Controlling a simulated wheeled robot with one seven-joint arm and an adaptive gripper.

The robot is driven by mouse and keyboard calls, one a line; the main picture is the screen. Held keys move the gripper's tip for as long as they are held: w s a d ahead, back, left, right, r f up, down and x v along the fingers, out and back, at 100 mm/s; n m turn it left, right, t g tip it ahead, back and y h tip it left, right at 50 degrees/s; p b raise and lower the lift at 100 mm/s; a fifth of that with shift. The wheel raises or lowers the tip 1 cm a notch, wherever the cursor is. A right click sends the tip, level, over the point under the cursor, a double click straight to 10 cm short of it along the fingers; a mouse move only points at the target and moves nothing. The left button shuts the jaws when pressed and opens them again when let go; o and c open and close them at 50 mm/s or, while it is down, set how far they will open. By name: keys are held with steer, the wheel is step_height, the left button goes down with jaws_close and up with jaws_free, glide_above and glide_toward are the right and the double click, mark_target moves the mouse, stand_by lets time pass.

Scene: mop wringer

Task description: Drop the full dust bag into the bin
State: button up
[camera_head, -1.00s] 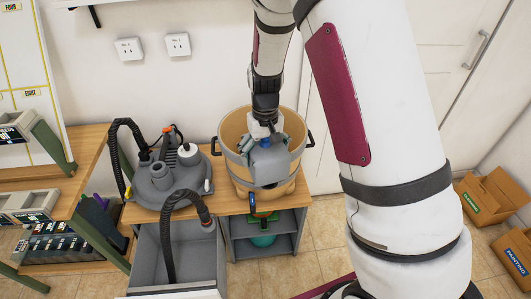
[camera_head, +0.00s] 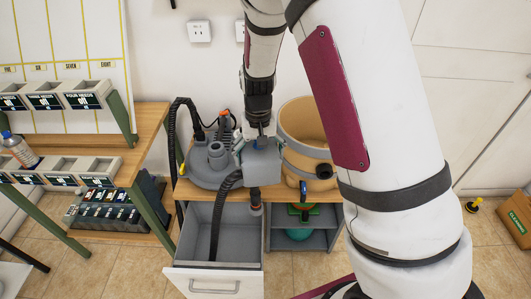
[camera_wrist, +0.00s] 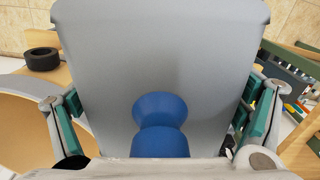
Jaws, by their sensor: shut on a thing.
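My gripper (camera_head: 258,138) is shut on a grey dust bag (camera_head: 262,164) with a blue collar and holds it above the bench's front edge. In the wrist view the bag (camera_wrist: 160,50) fills the middle, its blue collar (camera_wrist: 160,125) between my green-padded fingers. Beside the bag stands an open tan vacuum drum (camera_head: 305,165), its rim partly behind my arm.
A grey vacuum head (camera_head: 205,168) with black hoses sits left of the bag. An open grey drawer (camera_head: 235,245) juts out below. A cardboard box (camera_head: 518,215) lies at the right. The tiled floor shows free room.

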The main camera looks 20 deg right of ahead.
steer(key=w+a+f+m+b, duration=0.1)
steer(key=a+f+m+b, duration=0.8)
steer(key=f+b, duration=0.3)
steer(key=w+a+f+m+b, duration=0.2)
steer(key=a+f+m+b, duration=0.8)
steer(key=f+b, duration=0.2)
steer(key=shift+a+f+m+b, duration=0.2)
steer(key=shift+m+b, duration=0.2)
steer(key=shift+b, duration=0.1)
steer(key=shift+f+b, duration=0.65)
steer(key=shift+f, duration=1.3)
steer(key=shift+f, duration=0.1)
steer(key=shift+f+b, duration=0.8)
steer(key=shift+f, duration=1.15)
steer(key=shift+f, duration=0.1)
steer(key=shift+f+b, duration=0.85)
steer(key=shift+f, duration=1.05)
